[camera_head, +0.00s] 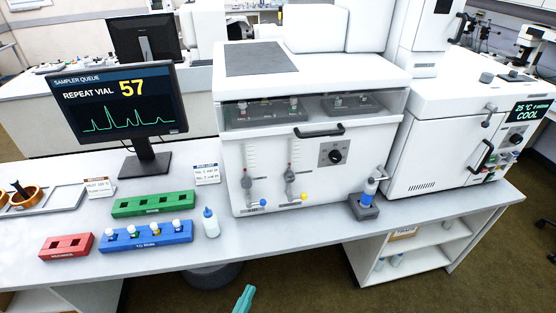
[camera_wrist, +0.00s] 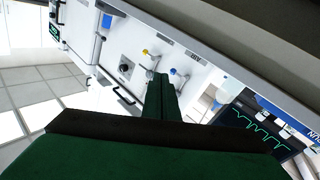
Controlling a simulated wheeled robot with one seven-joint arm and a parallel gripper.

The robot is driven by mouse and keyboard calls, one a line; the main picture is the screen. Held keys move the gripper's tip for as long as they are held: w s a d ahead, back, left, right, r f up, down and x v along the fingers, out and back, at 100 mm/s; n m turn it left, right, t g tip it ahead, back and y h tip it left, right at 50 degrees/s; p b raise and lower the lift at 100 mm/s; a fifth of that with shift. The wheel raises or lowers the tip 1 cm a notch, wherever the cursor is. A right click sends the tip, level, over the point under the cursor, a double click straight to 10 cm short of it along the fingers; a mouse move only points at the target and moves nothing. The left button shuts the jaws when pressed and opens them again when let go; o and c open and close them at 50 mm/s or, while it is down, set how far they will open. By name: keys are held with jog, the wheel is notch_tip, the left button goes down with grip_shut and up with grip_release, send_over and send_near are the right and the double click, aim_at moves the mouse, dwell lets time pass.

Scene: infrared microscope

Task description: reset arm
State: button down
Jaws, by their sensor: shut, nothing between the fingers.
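My gripper (camera_head: 244,298) shows as a small teal tip at the bottom edge of the head view, in front of the bench and apart from it. In the wrist view my gripper (camera_wrist: 163,88) appears dark green, with its fingers together and nothing between them. The rest of my arm is out of the head view. The wrist view is strongly tilted, with the instrument front (camera_wrist: 140,60) beyond the fingers.
The bench holds a white instrument (camera_head: 310,130), a monitor (camera_head: 118,100) reading "REPEAT VIAL 57", a blue rack (camera_head: 146,238) with several vials, a green rack (camera_head: 153,204), a red rack (camera_head: 66,247) and a white bottle (camera_head: 211,223). A "COOL" unit (camera_head: 430,150) stands right. Floor (camera_head: 310,275) shows in front.

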jog(key=s+d+f+n+g+y, duration=0.2)
jog(key=s+d+f+g+y, duration=0.1)
jog(key=s+f, duration=0.3)
jog(key=s+d+f+n+g+y, duration=0.1)
jog(key=s+d+f+g+y, duration=0.15)
jog(key=s+d+f, duration=0.4)
jog(key=s+r+m+t+y, duration=0.1)
jog(key=s+r, duration=0.6)
jog(key=r, duration=0.2)
jog(key=s+r+t, duration=0.2)
jog(key=s+r, duration=0.5)
jog(key=r, duration=0.3)
jog(key=shift+s+a+r+m+y, duration=0.2)
jog(key=shift+r+m+y, duration=0.1)
jog(key=shift+m+y, duration=0.1)
jog(key=shift+w+d, duration=0.1)
jog(key=shift+w, duration=0.05)
